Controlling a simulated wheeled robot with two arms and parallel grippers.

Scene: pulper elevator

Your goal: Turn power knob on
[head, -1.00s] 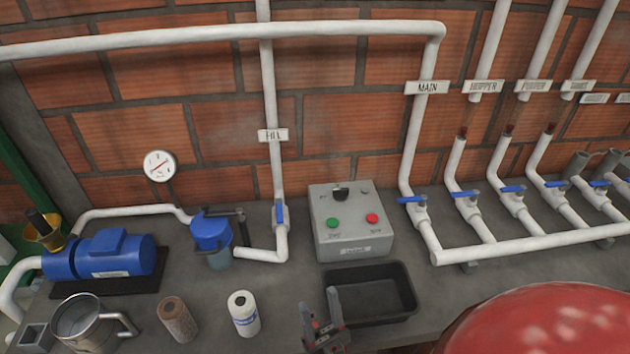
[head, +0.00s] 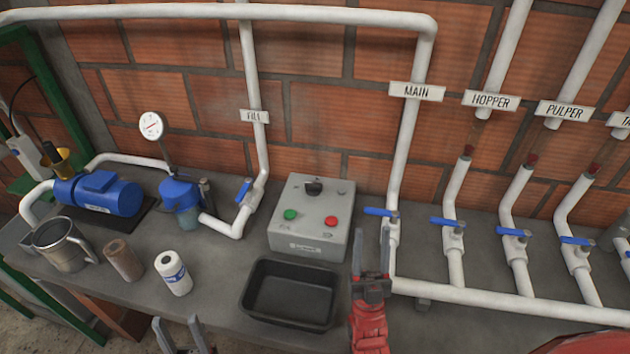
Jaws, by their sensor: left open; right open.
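The power knob (head: 313,187) is a black knob at the top of a grey control box (head: 309,240) on the counter by the brick wall. A green button (head: 290,214) and a red button (head: 331,221) sit below it. My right gripper (head: 371,260) is open and empty, in front of the box's right side and right of the black tray. My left gripper (head: 178,330) is open and empty at the bottom edge, only its fingers showing. Neither gripper appears to touch the box.
A black tray (head: 290,291) lies in front of the box. White pipes with blue valve handles (head: 447,223) stand to the right. A blue pump (head: 98,192), a blue filter (head: 181,199), a metal jug (head: 60,244) and two rolls are to the left.

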